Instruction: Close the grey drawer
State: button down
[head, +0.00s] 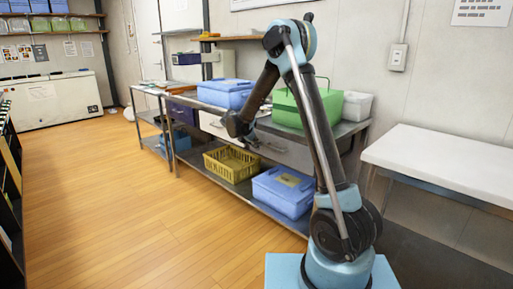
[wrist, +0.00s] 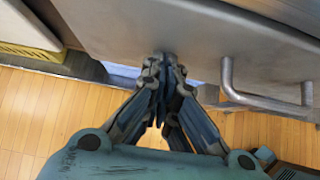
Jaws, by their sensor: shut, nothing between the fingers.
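The grey drawer (head: 292,154) is under the steel worktable in the head view, partly hidden behind my arm. In the wrist view its smooth grey front (wrist: 190,30) fills the top, with a metal bar handle (wrist: 265,100) on the right. My gripper (head: 262,146) is at the drawer's front in the head view. In the wrist view my gripper (wrist: 164,62) has its fingers together and empty, with the tips at the drawer front, left of the handle. I cannot tell if they touch it. How far the drawer stands out is hard to tell.
A white drawer (head: 214,125) is left of the grey one. A yellow crate (head: 232,163) and a blue box (head: 284,190) sit on the lower shelf. A green box (head: 308,105) stands on the worktable. A white table (head: 445,160) is at right. The wooden floor at left is clear.

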jog(key=shift+w+d, duration=0.2)
jog(key=shift+s+a, duration=0.15)
jog(key=s+a+f+v, duration=0.1)
jog(key=s+f+v, duration=0.1)
jog(key=v, duration=1.1)
jog(key=s+d+r+m+g+y, duration=0.1)
jog(key=s+d+r+m+g, duration=0.15)
jog(key=s+d+m, duration=0.8)
jog(key=s+d+r+m+g+y, duration=0.1)
jog(key=s+d+r+m, duration=0.2)
jog(key=s+d, duration=0.8)
jog(key=s+d+f+m+y, duration=0.1)
jog(key=s+d+f+m, duration=0.2)
jog(key=s, duration=0.4)
jog(key=s+d+f+m+y, duration=0.1)
jog(key=s+d+f+m, duration=0.3)
jog(key=s+m, duration=0.2)
jog(key=s+d+f+m+g+y, duration=0.1)
jog(key=s+d+f+m, duration=0.3)
jog(key=s, duration=0.4)
jog(key=shift+m+y, duration=0.45)
jog(key=shift+y, duration=0.05)
